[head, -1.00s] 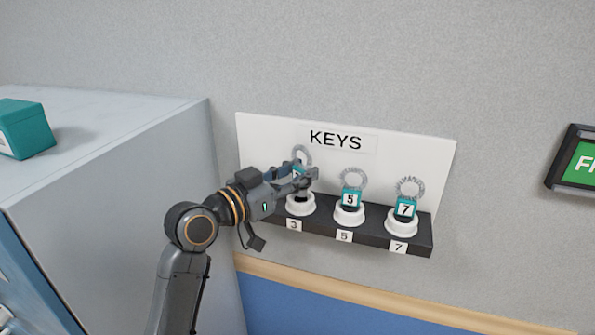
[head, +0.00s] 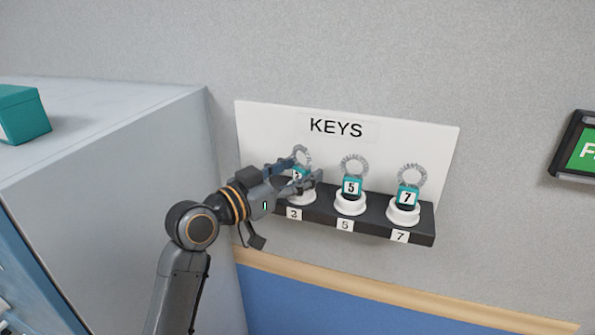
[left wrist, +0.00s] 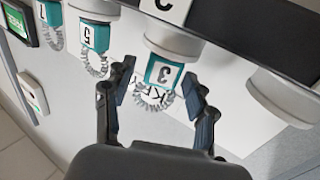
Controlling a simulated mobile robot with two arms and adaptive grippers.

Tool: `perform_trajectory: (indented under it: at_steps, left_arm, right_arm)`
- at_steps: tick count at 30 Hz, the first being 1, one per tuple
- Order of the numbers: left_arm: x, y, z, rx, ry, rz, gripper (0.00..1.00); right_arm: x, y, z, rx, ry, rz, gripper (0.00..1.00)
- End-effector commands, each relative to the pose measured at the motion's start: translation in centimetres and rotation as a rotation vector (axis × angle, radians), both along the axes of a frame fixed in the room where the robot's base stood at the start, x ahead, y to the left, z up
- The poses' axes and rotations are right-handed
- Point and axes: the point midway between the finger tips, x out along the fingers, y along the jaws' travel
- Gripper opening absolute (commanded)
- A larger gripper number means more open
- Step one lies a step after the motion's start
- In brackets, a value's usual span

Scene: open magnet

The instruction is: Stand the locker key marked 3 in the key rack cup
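The locker key marked 3 (head: 297,173) has a teal tag and a grey coiled ring. It stands in the white cup (head: 303,198) above the label 3 on the key rack (head: 370,221). In the left wrist view the key (left wrist: 163,73) shows upside down, its tag at the cup (left wrist: 175,42). My left gripper (head: 302,172) is around the key in the head view. In the left wrist view its fingers (left wrist: 161,100) are spread, one on each side of the coil, with gaps visible. My right gripper is not in view.
Keys marked 5 (head: 352,186) and 7 (head: 408,195) stand in neighbouring cups to the right. A grey cabinet (head: 120,150) with a teal box (head: 22,113) is at the left. A white cylinder (left wrist: 283,97) shows at the right of the left wrist view.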

Motion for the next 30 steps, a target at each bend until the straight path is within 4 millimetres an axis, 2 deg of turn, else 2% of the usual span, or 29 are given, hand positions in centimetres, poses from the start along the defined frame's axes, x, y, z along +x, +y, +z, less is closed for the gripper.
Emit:
perform_trajectory:
  at_steps: [11, 24, 30]
  left_arm:
    - [-0.4, 0.6, -0.1, 0.001, 0.0, 0.002, 0.59]
    - [-6.4, 6.6, -0.1, 0.005, -0.001, 0.001, 0.59]
    - [-8.0, 8.3, -0.1, 0.001, 0.001, 0.001, 0.59]
  right_arm:
    - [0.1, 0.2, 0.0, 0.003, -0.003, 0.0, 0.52]
    - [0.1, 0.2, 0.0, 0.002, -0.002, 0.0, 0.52]
    - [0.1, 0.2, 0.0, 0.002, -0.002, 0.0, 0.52]
